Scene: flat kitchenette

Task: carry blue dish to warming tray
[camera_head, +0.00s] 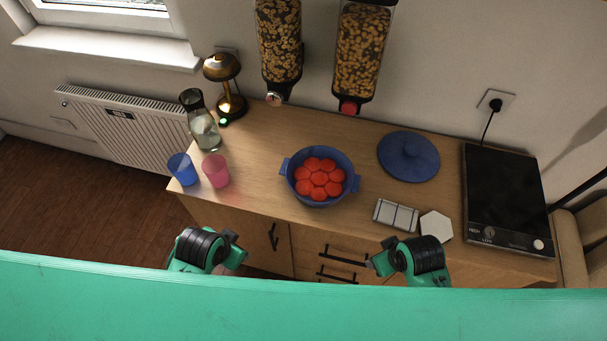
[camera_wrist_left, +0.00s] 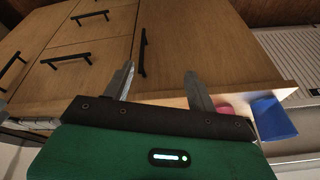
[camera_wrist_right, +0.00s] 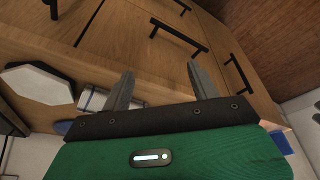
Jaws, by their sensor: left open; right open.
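The blue dish (camera_head: 309,200) is a round pot with two side handles, standing on the wooden counter and filled with round red pieces (camera_head: 319,178). The warming tray (camera_head: 505,188) is likely the flat black plate with a dial at the counter's right end; its top is bare. My left gripper (camera_head: 241,250) is in front of the counter, left of the dish; its two fingers are apart and empty in the left wrist view (camera_wrist_left: 160,85). My right gripper (camera_head: 372,262) is in front of the counter, right of the dish; its fingers are apart and empty in the right wrist view (camera_wrist_right: 162,85).
A round blue lid (camera_head: 408,157) lies behind and right of the dish. A grey sectioned block (camera_head: 396,215) and a white hexagon (camera_head: 436,226) lie between dish and black plate. Cups (camera_head: 216,171), a carafe (camera_head: 201,125) and a lamp (camera_head: 228,90) stand left. Dispensers (camera_head: 361,50) hang behind.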

